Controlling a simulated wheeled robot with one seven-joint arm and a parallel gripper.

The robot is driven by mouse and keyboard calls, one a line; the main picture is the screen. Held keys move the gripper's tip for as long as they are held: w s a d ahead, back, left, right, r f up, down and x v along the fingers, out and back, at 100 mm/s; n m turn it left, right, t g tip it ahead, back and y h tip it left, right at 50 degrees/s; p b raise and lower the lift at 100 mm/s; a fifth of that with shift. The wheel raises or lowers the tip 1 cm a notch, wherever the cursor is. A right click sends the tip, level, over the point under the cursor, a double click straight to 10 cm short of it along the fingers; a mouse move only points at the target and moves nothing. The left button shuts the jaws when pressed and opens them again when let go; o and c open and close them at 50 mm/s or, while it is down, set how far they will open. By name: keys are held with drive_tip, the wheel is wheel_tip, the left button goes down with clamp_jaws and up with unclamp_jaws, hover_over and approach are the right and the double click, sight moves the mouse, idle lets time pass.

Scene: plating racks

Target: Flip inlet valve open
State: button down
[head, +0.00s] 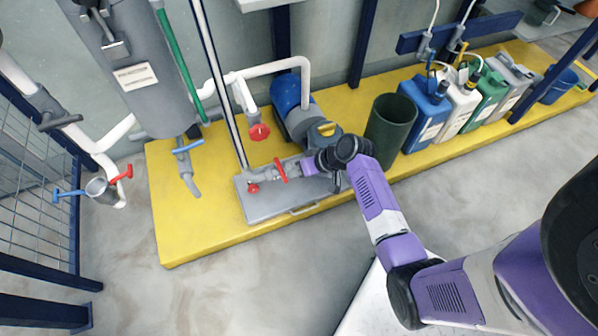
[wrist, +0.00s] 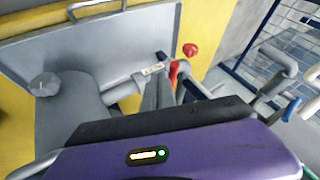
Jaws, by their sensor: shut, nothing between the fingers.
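A red lever handle (head: 280,170) crosses a short grey pipe above the grey tray on the yellow platform. I take it as the inlet valve. In the wrist view the red lever (wrist: 173,72) stands right beside my fingertips, with a small white label (wrist: 152,69) on the pipe; its text is too small to read. My gripper (wrist: 160,82) is shut and empty, its fingers together at the lever's left side. Whether they touch it I cannot tell. In the head view my gripper (head: 301,168) is just right of the lever, with its fingers hard to make out.
A grey tray (head: 262,208) lies beneath. A blue-and-grey pump (head: 292,112) stands behind, a dark green bin (head: 390,128) to the right. A blue-handled valve (head: 187,147) is left. The front floor is clear.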

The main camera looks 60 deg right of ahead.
drive_tip(key=shift+a+r, duration=0.1)
idle(0.3)
drive_tip(key=shift+a+m+h+p, duration=0.15)
drive_tip(key=shift+m+h+p, duration=0.15)
drive_tip(key=shift+p, duration=0.35)
